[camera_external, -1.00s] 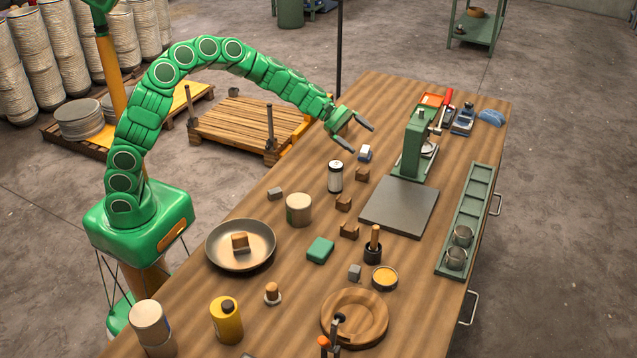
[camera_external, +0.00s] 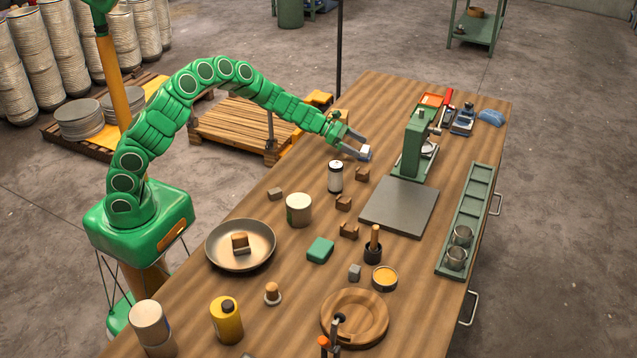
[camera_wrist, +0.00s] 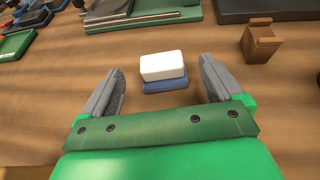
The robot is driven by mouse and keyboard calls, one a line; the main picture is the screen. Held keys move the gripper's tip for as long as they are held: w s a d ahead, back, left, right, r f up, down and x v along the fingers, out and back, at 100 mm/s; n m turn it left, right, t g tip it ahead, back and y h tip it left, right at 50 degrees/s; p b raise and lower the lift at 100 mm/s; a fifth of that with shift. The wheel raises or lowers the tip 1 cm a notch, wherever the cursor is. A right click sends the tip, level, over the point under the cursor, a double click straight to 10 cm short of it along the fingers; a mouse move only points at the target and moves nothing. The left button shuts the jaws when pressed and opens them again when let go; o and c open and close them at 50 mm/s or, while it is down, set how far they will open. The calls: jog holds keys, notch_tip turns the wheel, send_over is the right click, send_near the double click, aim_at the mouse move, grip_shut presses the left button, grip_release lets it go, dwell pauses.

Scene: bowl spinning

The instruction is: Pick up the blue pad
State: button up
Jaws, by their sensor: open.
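A small block, white on top with a blue pad (camera_wrist: 166,86) as its lower layer, rests on the wooden table. In the wrist view it lies between and slightly ahead of my open gripper (camera_wrist: 162,70); a gap shows on each side. In the external view my gripper (camera_external: 358,146) is low over the table at the block, whose white top (camera_external: 365,149) shows at the fingers; the blue layer is mostly hidden there. Another blue piece (camera_external: 491,118), rounded, lies at the table's far right corner, well away from my gripper.
A small wooden block (camera_wrist: 261,40) stands right of the fingers. The green press (camera_external: 414,145) and a dark grey plate (camera_external: 399,206) stand to the right.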

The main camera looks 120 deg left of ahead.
aim_at(364, 148)
jog(key=x, duration=0.3)
jog(key=shift+w+d+f, duration=0.1)
jog(key=shift+w+f, duration=0.05)
jog(key=shift+x, duration=0.75)
jog(key=c, duration=1)
jog(key=shift+c, duration=0.2)
